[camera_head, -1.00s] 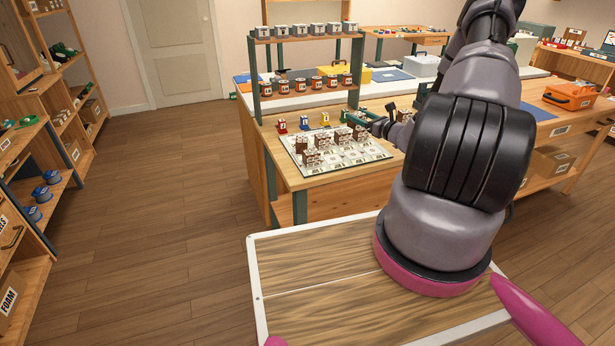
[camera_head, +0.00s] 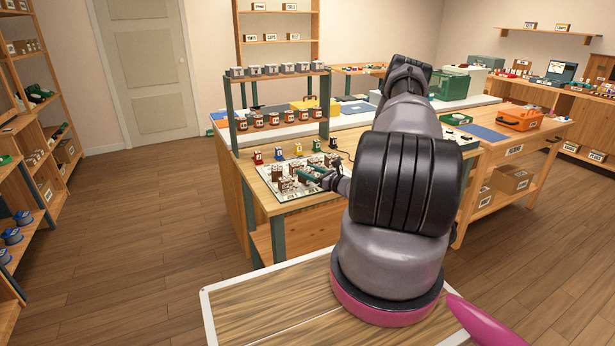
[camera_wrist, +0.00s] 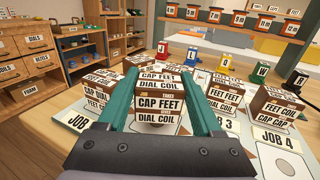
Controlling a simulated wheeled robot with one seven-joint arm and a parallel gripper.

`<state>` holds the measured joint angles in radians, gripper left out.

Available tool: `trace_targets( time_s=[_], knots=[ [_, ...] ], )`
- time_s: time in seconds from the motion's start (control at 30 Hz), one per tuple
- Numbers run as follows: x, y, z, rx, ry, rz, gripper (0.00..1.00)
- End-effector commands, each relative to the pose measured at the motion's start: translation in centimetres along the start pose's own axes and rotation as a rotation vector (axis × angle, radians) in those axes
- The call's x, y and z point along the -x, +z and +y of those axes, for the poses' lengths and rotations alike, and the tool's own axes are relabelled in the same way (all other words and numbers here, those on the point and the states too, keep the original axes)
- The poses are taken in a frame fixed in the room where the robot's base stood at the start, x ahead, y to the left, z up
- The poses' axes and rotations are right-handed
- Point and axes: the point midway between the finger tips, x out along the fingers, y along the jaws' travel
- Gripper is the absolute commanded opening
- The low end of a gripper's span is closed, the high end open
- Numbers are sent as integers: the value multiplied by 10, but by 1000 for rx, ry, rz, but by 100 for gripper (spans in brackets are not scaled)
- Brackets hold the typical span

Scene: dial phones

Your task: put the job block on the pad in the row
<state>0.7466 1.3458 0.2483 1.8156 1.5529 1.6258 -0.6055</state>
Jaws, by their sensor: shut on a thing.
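The job block (camera_wrist: 160,104) is brown with white labels reading "CAP FEET" and "DIAL COIL". My gripper (camera_wrist: 160,76) has its green fingers shut on the block's left and right sides. A pale pad shows under and around the block in the wrist view; whether they touch I cannot tell. Similar blocks stand left (camera_wrist: 96,92), right (camera_wrist: 224,92) and far right (camera_wrist: 276,104) of it. Pad labels "JOB 3" (camera_wrist: 225,126) and "JOB 4" (camera_wrist: 272,137) show to the right. In the head view, my gripper (camera_head: 312,175) is over the pad mat (camera_head: 285,193); the held block is hard to separate there.
Small coloured stands, including a blue one (camera_wrist: 192,57) and a yellow one (camera_wrist: 228,62), line the mat's back. Behind them a rack (camera_head: 232,112) carries rows of orange and grey items. Neighbouring blocks stand close on both sides. An orange case (camera_head: 520,119) lies on the right bench.

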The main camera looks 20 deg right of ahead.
Motion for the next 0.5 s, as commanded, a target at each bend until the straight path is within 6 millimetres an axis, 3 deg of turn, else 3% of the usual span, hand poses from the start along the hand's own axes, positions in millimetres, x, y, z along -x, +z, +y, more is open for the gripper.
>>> trace_targets(
  time_s=[0.1,0.47,0.5],
  knots=[
    [0,-16,0,-1,0,0,10],
    [0,-20,0,-1,1,0,10],
    [0,-20,0,0,1,0,78]
  ],
)
